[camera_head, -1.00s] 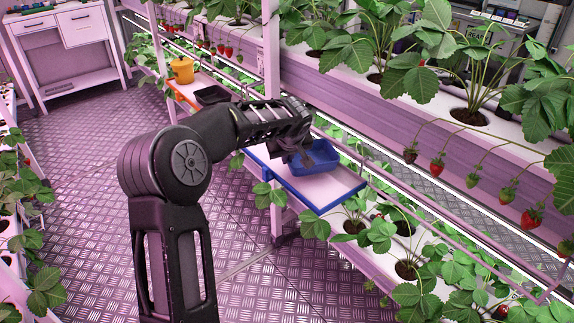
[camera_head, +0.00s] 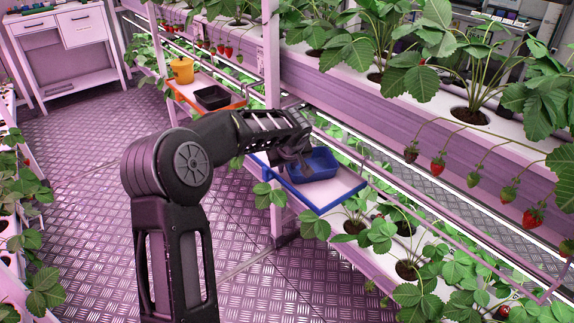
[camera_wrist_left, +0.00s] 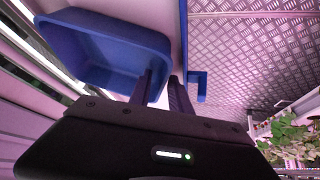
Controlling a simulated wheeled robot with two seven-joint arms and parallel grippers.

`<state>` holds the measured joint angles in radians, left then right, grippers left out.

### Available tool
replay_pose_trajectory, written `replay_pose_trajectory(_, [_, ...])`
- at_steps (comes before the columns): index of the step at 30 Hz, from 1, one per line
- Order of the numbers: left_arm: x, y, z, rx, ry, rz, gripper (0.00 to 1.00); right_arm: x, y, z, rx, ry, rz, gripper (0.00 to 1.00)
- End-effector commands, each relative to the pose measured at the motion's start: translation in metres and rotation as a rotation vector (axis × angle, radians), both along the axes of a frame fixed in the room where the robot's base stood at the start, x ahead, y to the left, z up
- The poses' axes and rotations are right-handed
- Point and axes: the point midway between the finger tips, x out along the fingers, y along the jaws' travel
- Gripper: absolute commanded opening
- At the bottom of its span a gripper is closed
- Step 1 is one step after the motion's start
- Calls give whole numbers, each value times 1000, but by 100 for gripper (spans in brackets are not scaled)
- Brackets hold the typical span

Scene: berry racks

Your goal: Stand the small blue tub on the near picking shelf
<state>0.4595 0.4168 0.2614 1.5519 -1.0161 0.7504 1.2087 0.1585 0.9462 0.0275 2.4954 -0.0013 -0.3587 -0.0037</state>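The small blue tub (camera_head: 318,168) is upright and looks empty, over the near picking shelf (camera_head: 345,187), a pale board with a blue edge. I cannot tell whether its base touches the board. My left gripper (camera_head: 303,165) reaches down at the tub's left side. In the left wrist view the tub (camera_wrist_left: 95,35) fills the upper left. The fingers of the left gripper (camera_wrist_left: 162,80) stand close together, one inside and one outside the tub's wall, shut on it. My right gripper is out of view.
Strawberry plants (camera_head: 470,75) hang over the racks at right, with a rail (camera_head: 440,217) below. The metal floor (camera_head: 90,180) at left is open.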

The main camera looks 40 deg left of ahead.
Motion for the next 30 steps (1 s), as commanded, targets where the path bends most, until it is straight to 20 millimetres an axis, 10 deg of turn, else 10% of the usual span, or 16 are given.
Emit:
replay_pose_trajectory(10, [-3, -3, 11, 1, -2, -1, 24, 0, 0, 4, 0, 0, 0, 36])
replay_pose_trajectory(30, [-49, -42, 102, 0, -1, -1, 24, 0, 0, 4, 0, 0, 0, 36])
